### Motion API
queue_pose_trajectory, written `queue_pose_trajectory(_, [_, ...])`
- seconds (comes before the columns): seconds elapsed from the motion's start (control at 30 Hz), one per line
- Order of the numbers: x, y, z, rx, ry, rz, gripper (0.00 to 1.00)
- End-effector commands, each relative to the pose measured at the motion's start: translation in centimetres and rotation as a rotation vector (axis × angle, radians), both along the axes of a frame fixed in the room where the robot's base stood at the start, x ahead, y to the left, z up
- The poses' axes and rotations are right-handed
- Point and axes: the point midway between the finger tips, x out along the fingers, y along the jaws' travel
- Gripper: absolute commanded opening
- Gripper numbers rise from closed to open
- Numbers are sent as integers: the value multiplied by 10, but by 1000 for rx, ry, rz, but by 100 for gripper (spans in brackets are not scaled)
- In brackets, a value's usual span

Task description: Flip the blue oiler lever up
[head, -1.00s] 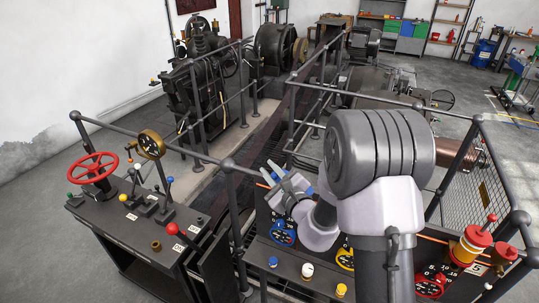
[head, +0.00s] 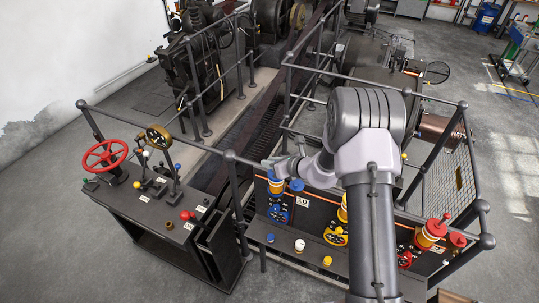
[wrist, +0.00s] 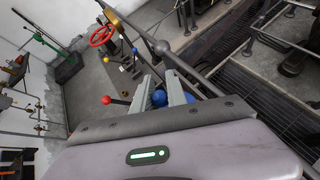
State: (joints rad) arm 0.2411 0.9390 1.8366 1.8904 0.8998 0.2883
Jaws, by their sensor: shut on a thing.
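The blue oiler (head: 276,186) stands on the left end of the dark control panel in the head view, its upper part partly covered by my gripper. In the wrist view a blue ball (wrist: 159,98), which looks like the lever's knob, sits between the two fingers of my gripper (wrist: 162,88). The fingers are closed on it from both sides. The lever's shaft is hidden, so I cannot tell its angle. My gripper also shows in the head view (head: 272,164), small and partly hidden by my arm.
A yellow oiler (head: 343,208) and a red oiler (head: 431,234) stand further right on the panel. A railing (head: 230,157) runs close by my gripper. A left console (head: 150,212) carries a red handwheel (head: 104,155) and several levers.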

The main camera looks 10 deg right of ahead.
Motion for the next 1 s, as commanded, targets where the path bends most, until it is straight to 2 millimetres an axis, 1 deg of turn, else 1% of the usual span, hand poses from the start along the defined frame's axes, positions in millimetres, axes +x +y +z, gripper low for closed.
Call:
queue_pose_trajectory(0.03, [1,-1,5,17,22,-1,0])
queue_pose_trajectory(0.4, [5,-4,1,113,154,-2,0])
queue_pose_trajectory(1.0, [6,-4,-2,133,182,-2,0])
